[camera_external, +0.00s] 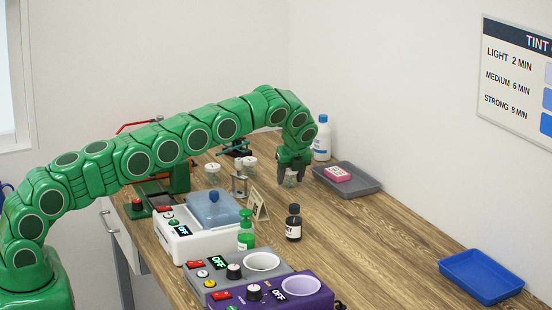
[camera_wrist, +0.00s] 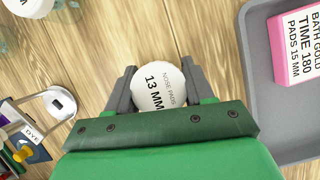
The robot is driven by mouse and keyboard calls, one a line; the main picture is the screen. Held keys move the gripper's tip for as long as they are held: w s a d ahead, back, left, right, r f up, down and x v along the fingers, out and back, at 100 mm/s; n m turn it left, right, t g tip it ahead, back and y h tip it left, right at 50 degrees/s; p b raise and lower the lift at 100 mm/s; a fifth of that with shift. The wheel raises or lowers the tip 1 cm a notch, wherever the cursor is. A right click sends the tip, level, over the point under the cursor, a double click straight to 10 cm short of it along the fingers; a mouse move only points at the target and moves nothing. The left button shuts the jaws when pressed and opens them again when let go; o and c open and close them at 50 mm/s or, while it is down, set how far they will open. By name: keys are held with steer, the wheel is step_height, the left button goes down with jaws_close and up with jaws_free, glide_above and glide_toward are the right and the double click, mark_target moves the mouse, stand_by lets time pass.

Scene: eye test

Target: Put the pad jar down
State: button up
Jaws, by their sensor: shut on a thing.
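My gripper (camera_external: 291,174) is shut on a pad jar. In the wrist view, the jar's round white lid (camera_wrist: 158,88) reads "13 MM" and "NOSE PADS" and sits between the two dark fingers (camera_wrist: 160,90).
A grey tray (camera_external: 366,187) to the right holds a pink card or box (camera_external: 337,173) reading "PADS 15 MM". Other white-lidded jars (camera_external: 212,169) stand left. A blue-capped bottle (camera_external: 321,140) is behind; a dark bottle (camera_external: 293,222) stands in front. Wood right of it is clear toward a blue tray (camera_external: 480,277).

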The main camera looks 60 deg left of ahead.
steer(key=shift+f, duration=0.1)
steer(key=o, duration=1.1)
steer(key=shift+o, duration=0.2)
steer(key=s+d+r+n, duration=0.2)
steer(key=s+d+r, duration=0.3)
steer(key=r, duration=0.4)
steer(key=s+d+r+n, duration=0.25)
steer(key=s+r, duration=0.35)
steer(key=r, duration=0.4)
steer(key=s+d+r+n+g+h, duration=0.1)
steer(key=s+d+r+n, duration=0.15)
steer(key=s, duration=0.55)
steer(key=s+d+r+n+h, duration=0.1)
steer(key=s+r+n, duration=0.2)
steer(key=s, duration=0.5)
steer(key=s+d+f+n+h, duration=0.1)
steer(key=s+d+f+n, duration=0.1)
steer(key=s, duration=1.2)
steer(key=s+d+f+n+g, duration=0.1)
steer(key=s+d+n, duration=0.3)
steer(key=s, duration=1)
steer(key=s+d+f+n+h, duration=0.1)
steer(key=s+d+f+n, duration=0.2)
steer(key=s, duration=1.1)
steer(key=shift+d+f+n+h, duration=0.2)
steer(key=shift+d+n+h, duration=0.15)
steer(key=shift+d, duration=0.2)
